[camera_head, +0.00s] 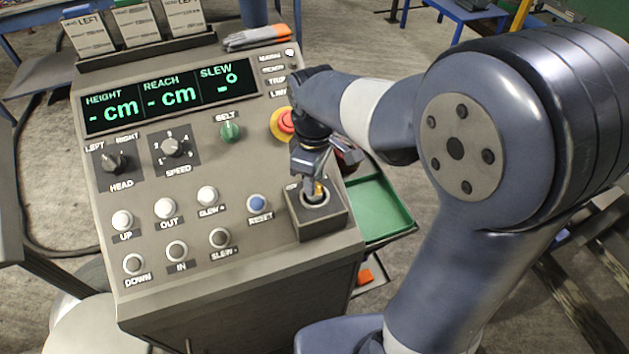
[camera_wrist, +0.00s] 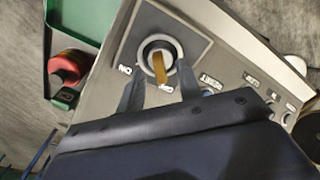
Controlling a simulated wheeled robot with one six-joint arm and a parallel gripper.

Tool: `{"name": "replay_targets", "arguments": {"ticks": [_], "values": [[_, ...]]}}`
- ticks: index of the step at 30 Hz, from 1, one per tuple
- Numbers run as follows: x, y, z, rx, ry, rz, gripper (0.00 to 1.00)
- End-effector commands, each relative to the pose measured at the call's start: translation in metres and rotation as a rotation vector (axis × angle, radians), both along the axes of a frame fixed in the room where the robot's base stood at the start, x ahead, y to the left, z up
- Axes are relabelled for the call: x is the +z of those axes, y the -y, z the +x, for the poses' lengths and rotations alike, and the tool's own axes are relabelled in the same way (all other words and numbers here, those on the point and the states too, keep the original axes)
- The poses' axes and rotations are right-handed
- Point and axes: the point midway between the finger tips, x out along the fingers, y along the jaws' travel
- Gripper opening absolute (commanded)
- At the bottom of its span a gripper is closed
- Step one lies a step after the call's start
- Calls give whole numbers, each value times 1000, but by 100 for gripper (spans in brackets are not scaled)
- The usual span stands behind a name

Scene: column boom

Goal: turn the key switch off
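The key switch (camera_wrist: 148,46) is a round collar on a raised box at the panel's near right corner; the box also shows in the head view (camera_head: 327,222). Its brass key (camera_wrist: 160,69) points down in the wrist view, its lower end at a label that seems to read OFF. The ON label (camera_wrist: 125,70) lies to its left. My gripper (camera_wrist: 160,72) is open, one finger on each side of the key, with visible gaps. In the head view my gripper (camera_head: 315,185) is over the switch and partly hides it.
The red emergency button (camera_head: 287,121) on a yellow base sits behind my gripper. The blue RESET button (camera_head: 257,204) is left of the switch box. A green tray (camera_head: 376,212) adjoins the panel's right side. The display (camera_head: 160,97) shows dashes.

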Motion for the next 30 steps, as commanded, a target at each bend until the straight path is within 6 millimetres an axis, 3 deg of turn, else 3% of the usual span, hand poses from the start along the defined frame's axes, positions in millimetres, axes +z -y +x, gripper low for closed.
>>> {"name": "replay_targets", "arguments": {"ticks": [6, 13, 20, 30], "values": [[46, 0, 1, 0, 7, 2, 34], [79, 0, 0, 1, 3, 1, 34], [87, 0, 0, 1, 0, 0, 34], [81, 0, 0, 1, 0, 0, 34]]}}
